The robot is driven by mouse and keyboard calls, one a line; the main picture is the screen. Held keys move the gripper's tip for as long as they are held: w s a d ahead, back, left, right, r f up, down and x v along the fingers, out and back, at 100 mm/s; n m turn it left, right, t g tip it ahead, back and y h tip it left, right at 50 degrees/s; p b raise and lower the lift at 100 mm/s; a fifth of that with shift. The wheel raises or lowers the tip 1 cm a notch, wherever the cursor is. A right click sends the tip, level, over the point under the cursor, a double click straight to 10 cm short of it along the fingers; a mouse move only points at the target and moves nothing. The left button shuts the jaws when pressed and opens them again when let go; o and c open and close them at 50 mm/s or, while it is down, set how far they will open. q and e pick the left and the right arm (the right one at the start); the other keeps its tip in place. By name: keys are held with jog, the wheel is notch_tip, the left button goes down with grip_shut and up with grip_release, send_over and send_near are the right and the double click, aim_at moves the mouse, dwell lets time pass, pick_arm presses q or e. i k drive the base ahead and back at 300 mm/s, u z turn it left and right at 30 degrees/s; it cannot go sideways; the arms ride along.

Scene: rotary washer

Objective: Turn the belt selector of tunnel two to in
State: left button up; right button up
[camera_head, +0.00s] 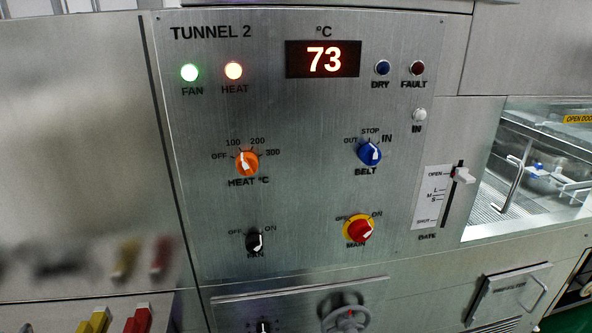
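The blue belt selector (369,153) is on the metal TUNNEL 2 panel (300,200), right of its middle, above the word BELT. OUT, STOP and IN are marked around its top, from left to right. Its white pointer mark is small, and I cannot tell for sure which position it points at. A pale, unlit-looking IN lamp (419,115) sits to the upper right of the selector. Neither of my grippers is in view, and nothing covers the selector.
The orange heat knob (247,163) is to the left, and the black fan knob (254,241) and red main switch (359,230) are below. A gate slider (462,175) and a window (530,170) are at right. The display (323,59) reads 73.

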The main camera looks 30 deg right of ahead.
aim_at(369, 154)
jog(key=z, duration=1.35)
jog(key=k, duration=1.15)
jog(key=u, duration=0.8)
jog(key=i, duration=1.15)
jog(key=z, duration=0.65)
